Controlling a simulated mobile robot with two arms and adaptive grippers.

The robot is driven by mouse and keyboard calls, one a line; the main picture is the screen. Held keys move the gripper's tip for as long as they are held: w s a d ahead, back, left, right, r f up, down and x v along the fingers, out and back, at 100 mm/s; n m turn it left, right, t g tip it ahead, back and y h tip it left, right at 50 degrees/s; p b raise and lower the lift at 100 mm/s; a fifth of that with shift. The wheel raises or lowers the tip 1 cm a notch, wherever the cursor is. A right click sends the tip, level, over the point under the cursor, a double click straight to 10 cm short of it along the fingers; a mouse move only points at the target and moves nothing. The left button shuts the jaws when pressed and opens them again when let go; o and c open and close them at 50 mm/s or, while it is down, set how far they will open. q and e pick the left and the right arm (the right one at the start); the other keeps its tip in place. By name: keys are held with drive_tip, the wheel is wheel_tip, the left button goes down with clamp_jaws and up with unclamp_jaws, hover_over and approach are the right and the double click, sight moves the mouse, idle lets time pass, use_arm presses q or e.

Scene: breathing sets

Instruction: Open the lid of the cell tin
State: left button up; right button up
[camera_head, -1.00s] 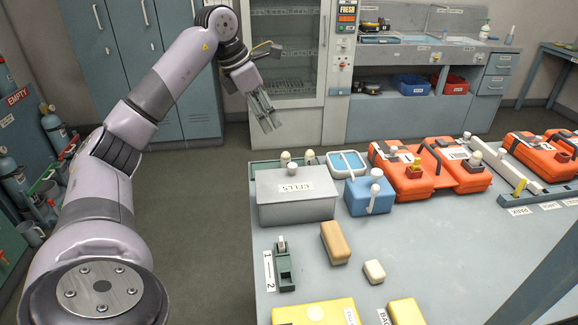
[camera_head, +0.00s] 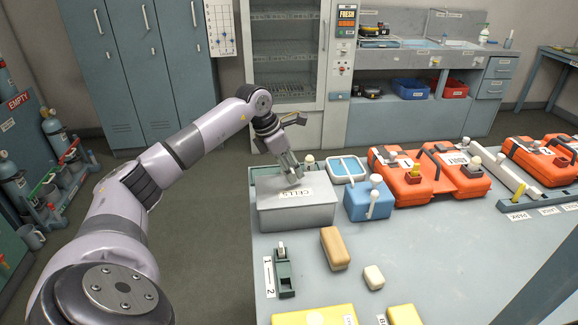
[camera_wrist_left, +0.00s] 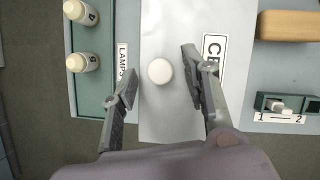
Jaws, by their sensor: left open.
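The cell tin (camera_head: 290,215) is a grey box with a CELLS label, standing at the near left part of the bench with its lid shut. Its lid (camera_wrist_left: 160,112) fills the middle of the left wrist view, with a round white knob (camera_wrist_left: 160,71) on it. My left gripper (camera_head: 294,177) is above the lid, pointing down. In the left wrist view its two fingers (camera_wrist_left: 160,75) are open, one on each side of the knob and apart from it. In the head view the gripper hides the knob. My right gripper is not in view.
A green LAMPS tray (camera_wrist_left: 90,105) with white-topped lamps adjoins the tin. A blue box (camera_head: 368,200) stands close on its right. Orange cases (camera_head: 400,182) stand further right.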

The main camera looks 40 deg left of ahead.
use_arm(q)
drive_tip(key=shift+c, duration=0.4)
clamp_jaws()
idle(0.5)
